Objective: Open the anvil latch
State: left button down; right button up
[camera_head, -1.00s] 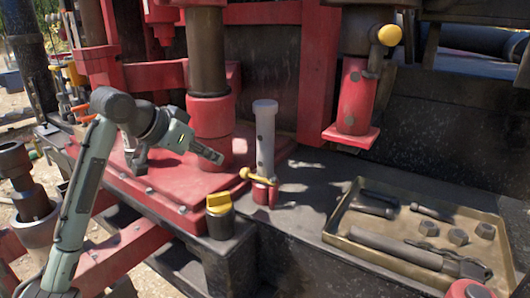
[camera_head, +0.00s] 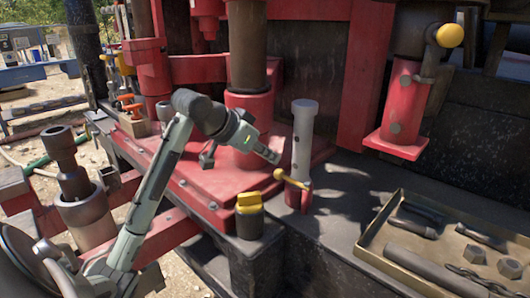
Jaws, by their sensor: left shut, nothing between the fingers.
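A grey upright post (camera_head: 303,140) with a red base (camera_head: 297,196) stands on the dark deck edge, and a yellow-ended lever (camera_head: 290,179) crosses its lower part. A red cylinder (camera_head: 402,100) with a red foot plate hangs at upper right, with a yellow ball-ended handle (camera_head: 449,36) at its top. I cannot tell which of these levers is the anvil latch. My left gripper (camera_head: 272,156) is shut and empty. Its tip points right, just left of the grey post and above the yellow lever, with a small gap in the picture. My right gripper is out of view.
A yellow-capped black cylinder (camera_head: 249,216) stands in front of the post. A tan tray (camera_head: 383,211) with tools and several nuts lies at right. A thick red-based column (camera_head: 248,108) rises behind my gripper. Dark deck between post and tray is free.

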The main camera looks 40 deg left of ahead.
aim_at(291, 180)
pick_arm(q)
jog(key=x, duration=0.5)
jog(key=shift+w+f, duration=0.15)
jog(key=shift+w, duration=0.15)
jog(key=shift+d, duration=0.1)
